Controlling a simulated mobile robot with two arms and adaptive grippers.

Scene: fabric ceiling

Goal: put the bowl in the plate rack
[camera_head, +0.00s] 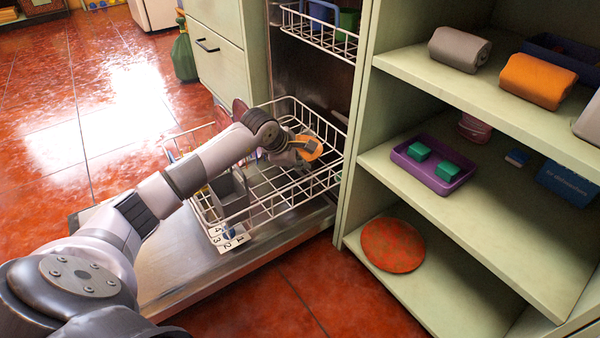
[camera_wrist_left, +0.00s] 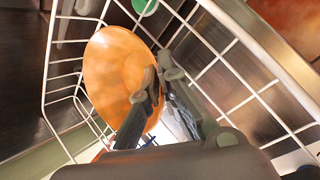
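The orange bowl (camera_head: 308,148) is inside the white wire rack (camera_head: 262,203) of the pulled-out dishwasher drawer, at its back right. In the left wrist view the bowl (camera_wrist_left: 108,70) stands tilted on edge among the wires of the rack (camera_wrist_left: 258,93). My left gripper (camera_head: 296,146) reaches into the rack from the left. In the left wrist view its fingers (camera_wrist_left: 160,82) are close together, with the bowl's near rim between them. The finger contact is partly hidden. My right gripper is not in view.
A grey cutlery basket (camera_head: 230,190) stands at the rack's front left. An upper rack (camera_head: 320,35) hangs above. The green shelf unit (camera_head: 400,180) borders the rack on the right, with a red round plate (camera_head: 392,245) and a purple tray (camera_head: 432,178).

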